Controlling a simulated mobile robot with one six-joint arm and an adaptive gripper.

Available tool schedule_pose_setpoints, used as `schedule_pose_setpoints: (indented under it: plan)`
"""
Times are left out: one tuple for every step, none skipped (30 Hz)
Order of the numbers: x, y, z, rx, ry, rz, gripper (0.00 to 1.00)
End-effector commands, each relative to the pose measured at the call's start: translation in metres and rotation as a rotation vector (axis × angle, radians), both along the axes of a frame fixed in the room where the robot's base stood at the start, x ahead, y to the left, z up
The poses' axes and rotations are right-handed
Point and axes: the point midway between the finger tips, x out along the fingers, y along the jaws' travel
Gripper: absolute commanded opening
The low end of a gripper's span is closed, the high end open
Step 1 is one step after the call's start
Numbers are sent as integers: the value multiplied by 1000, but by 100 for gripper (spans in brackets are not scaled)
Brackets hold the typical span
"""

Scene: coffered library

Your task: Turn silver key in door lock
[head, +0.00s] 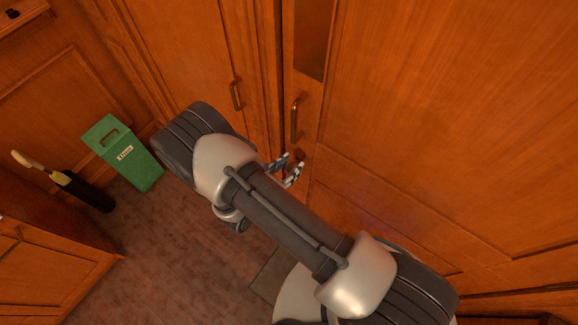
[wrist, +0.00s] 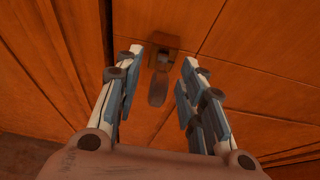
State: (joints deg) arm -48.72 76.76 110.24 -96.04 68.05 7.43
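The wooden door (head: 430,110) fills the right of the head view. In the wrist view, a brass-brown lock (wrist: 172,45) sits on the wood, close to a dark vertical gap. A dull grey key bow (wrist: 158,92) shows just below the lock and points toward the camera; its shaft is hard to make out. My gripper (wrist: 162,58) is open, with one finger on each side of the key and lock. I see clear space between each finger and the key. In the head view my gripper (head: 291,169) is close to the door, and my arm hides much around it.
A bar handle (head: 294,119) is on the door above my gripper, and another handle (head: 235,95) is on the panel to the left. Some floor (head: 165,240) is clear.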

Motion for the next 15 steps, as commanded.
schedule_pose_setpoints:
  plan:
    - [0,0,0,0,0,0,37]
    - [0,0,0,0,0,0,37]
    - [0,0,0,0,0,0,37]
    - [0,0,0,0,0,0,37]
    - [0,0,0,0,0,0,35]
    - [0,0,0,0,0,0,32]
    - [0,0,0,0,0,0,30]
    - [0,0,0,0,0,0,28]
    - [0,0,0,0,0,0,25]
    - [0,0,0,0,0,0,23]
    - [0,0,0,0,0,0,21]
    - [0,0,0,0,0,0,19]
    - [0,0,0,0,0,0,17]
    - [0,0,0,0,0,0,15]
    - [0,0,0,0,0,0,12]
